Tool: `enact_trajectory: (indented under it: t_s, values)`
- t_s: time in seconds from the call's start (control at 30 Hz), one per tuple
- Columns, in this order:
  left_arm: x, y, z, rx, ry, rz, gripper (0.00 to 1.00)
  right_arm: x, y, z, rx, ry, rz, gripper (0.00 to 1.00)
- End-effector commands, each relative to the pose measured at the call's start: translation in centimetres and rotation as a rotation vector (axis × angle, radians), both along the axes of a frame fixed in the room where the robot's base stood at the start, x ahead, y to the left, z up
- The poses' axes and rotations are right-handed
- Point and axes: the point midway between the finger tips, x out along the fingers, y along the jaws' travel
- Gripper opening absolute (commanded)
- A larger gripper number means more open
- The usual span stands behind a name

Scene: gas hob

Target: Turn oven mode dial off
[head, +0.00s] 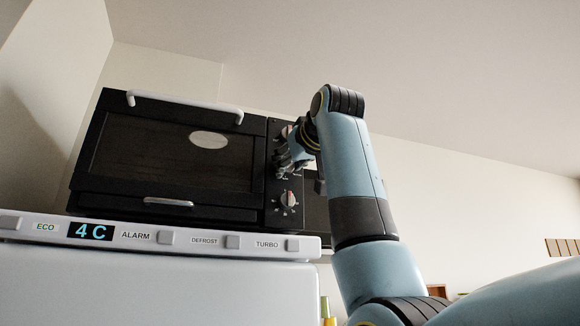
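A black oven (228,116) with a dark window stands tilted in the view above a white appliance. Its control panel (271,214) runs down the right side. A round dial (289,199) with a light pointer shows low on the panel, and another dial (287,131) shows partly at the top. I cannot read which one is the mode dial. My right gripper (284,165) is at the panel between these dials, with its fingers toward the panel and covering part of it. Contact and finger opening are unclear. My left gripper is not in view.
The white appliance (150,283) in front has a display reading 4 C and several buttons along its top edge. The oven has a white handle (184,106) at the top and a smaller one (168,202) on its drawer. My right arm fills the right side.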

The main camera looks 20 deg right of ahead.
Motion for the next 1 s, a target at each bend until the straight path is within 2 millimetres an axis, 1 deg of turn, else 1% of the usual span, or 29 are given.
enact_trajectory:
  t_s: [0.3,0.6,0.8,1.0]
  values:
    - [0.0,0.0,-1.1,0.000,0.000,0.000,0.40,0.0,-0.1,0.0,-0.299,-0.012,0.000,0.01]
    - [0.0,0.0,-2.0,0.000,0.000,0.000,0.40,0.0,-0.1,0.0,-0.560,-0.020,0.000,0.01]
    - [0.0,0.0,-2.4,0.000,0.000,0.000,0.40,0.0,-0.1,0.1,-0.690,-0.026,0.000,0.01]
    - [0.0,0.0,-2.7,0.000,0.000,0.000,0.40,0.0,-0.1,0.1,-0.771,-0.028,0.001,0.01]
